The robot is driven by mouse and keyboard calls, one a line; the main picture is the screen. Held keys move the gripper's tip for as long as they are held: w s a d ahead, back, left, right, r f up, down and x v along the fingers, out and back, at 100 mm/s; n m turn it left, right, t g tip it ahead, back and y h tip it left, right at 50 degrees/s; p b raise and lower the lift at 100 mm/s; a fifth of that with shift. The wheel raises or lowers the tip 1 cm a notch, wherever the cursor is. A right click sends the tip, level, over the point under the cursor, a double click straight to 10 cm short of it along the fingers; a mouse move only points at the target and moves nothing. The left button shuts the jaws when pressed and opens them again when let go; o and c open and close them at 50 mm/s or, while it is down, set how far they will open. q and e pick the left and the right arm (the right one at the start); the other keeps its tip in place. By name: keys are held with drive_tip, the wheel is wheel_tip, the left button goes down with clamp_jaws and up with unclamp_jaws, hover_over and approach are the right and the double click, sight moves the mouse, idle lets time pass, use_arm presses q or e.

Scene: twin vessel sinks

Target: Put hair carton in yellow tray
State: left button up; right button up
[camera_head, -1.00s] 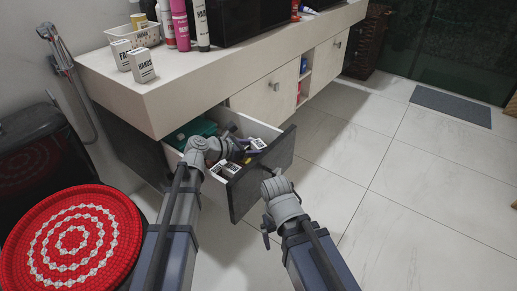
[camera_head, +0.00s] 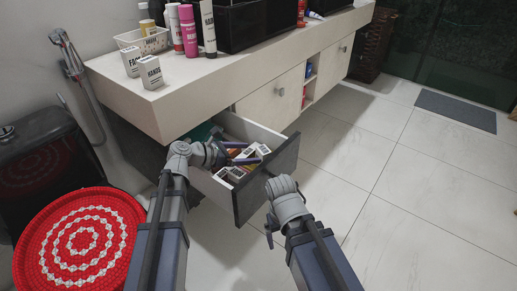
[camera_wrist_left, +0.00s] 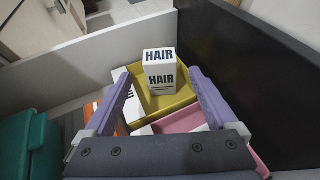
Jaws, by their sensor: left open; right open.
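The hair carton (camera_wrist_left: 160,76), a white box with black HAIR lettering, shows in the left wrist view. It is upright, within the outline of the yellow tray (camera_wrist_left: 176,105) in the open drawer. Whether its base rests on the tray floor is hidden. My left gripper (camera_head: 252,151) is open over the drawer. In the wrist view its purple fingers (camera_wrist_left: 158,84) are spread on either side of the carton, with gaps showing. My right gripper (camera_head: 269,232) is open and empty, low outside the drawer front.
The drawer (camera_head: 268,181) also holds a pink tray (camera_wrist_left: 186,122), an orange item (camera_wrist_left: 92,108) and a green container (camera_wrist_left: 27,143). More white cartons (camera_head: 232,174) lie at its front. Bottles and cartons stand on the counter (camera_head: 190,82). A red round-topped stool (camera_head: 80,240) is at left.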

use_arm(q)
drive_tip(key=shift+p+v, duration=0.65)
drive_tip(key=shift+v, duration=1.85)
